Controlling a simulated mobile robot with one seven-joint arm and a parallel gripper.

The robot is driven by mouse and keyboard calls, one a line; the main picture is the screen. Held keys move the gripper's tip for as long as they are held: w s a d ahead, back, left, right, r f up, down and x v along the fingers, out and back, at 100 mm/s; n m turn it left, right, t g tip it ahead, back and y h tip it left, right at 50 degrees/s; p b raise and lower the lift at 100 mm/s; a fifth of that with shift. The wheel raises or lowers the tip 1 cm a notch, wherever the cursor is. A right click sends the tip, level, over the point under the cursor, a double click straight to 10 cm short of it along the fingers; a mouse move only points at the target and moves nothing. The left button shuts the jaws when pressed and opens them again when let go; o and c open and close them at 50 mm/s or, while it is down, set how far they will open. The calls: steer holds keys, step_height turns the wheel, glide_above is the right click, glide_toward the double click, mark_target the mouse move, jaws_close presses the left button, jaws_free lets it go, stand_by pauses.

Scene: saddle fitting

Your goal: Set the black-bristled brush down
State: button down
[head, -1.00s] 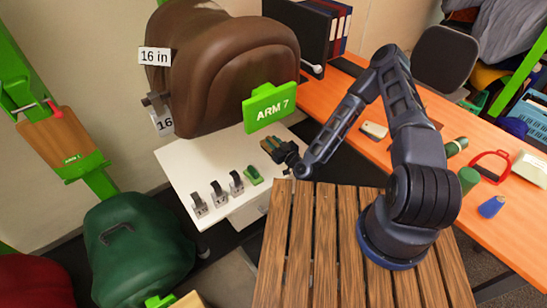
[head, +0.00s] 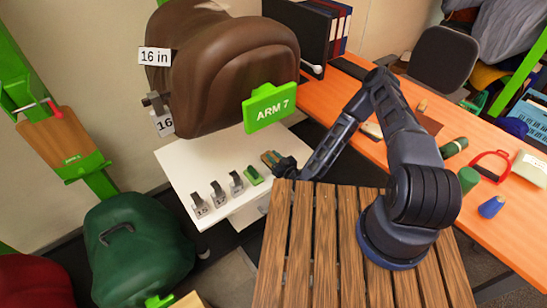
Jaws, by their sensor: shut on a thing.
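My gripper (head: 279,163) is at the right end of the white table, shut on a small brown and greenish brush (head: 268,157). The brush sticks out to the left of the jaws, low over the table top or touching it; I cannot tell which. Its bristles are too small to make out, and its right end is hidden by the jaws. The white table (head: 190,160) stands below the brown saddle.
On the white table, a green block-like thing (head: 253,175) lies just left of the brush, beside several grey metal pieces (head: 218,193). The brown saddle (head: 215,75) with a green ARM 7 tag (head: 270,106) overhangs behind. The table's back left is clear.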

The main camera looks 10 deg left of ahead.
steer(key=shift+f, duration=0.1)
steer(key=c, duration=1.2)
jaws_free()
steer(key=shift+o, duration=0.4)
steer(key=v, duration=1)
steer(key=shift+s+d, duration=0.2)
steer(key=shift+d, duration=0.15)
